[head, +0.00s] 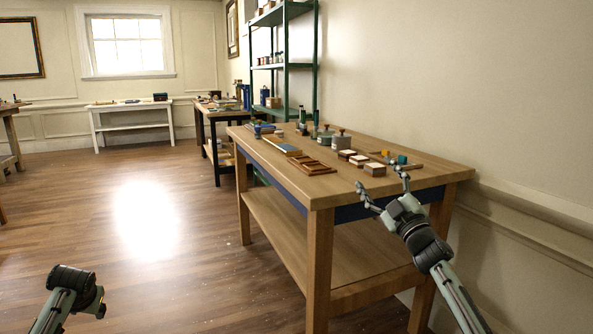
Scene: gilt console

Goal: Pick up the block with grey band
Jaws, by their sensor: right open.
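Several small blocks with pale tops and dark reddish-brown sides stand on the wooden workbench (420,174). One block (375,169) is nearest the front edge, with a second block (358,160) and a third block (346,155) behind it to the left. At this size I cannot tell which has a grey band. My right gripper (381,181) is open, its two fingers spread near the bench's front edge, with the nearest block just beyond them in the picture. Nothing shows between the fingers. Of my left arm, only a dark joint shows at lower left; its fingers are not visible.
A brown wooden frame or tray (312,165) lies left of the blocks. Grey lidded jars (341,141) stand behind them. Small blue and yellow items (402,159) lie to the right. A green shelf rack (285,65) stands behind. The floor (150,230) at left is clear.

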